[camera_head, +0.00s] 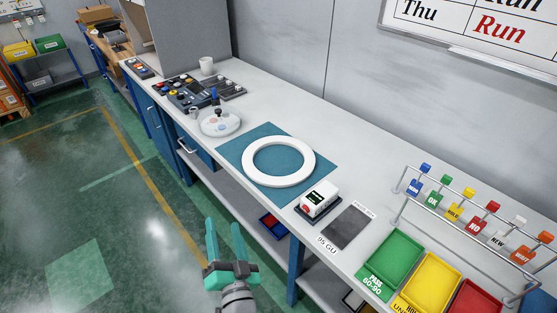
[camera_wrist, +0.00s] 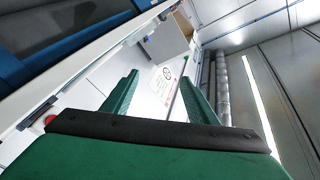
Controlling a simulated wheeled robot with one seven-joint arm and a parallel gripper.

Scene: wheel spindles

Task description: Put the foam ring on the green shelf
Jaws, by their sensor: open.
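The foam ring is a white ring (camera_head: 309,161) lying flat on a teal mat (camera_head: 232,152) on the long grey bench in the head view. A green tray (camera_head: 398,254) labelled "PASS 60-90" stands on the bench at the lower right; it is the nearest match I see to the green shelf, and it looks empty. My gripper (camera_head: 224,226) is open and empty in front of the bench, lower left of the ring and well apart from it. Its two green fingers also show in the wrist view (camera_wrist: 159,78). The ring is not visible in the wrist view.
A small white meter (camera_head: 319,200) and a dark grey pad (camera_head: 349,227) lie between ring and green tray. Yellow (camera_head: 431,283) and red trays sit beside the green one, behind them a rail with coloured tags (camera_head: 470,212). A round white device (camera_head: 220,123) stands left of the mat.

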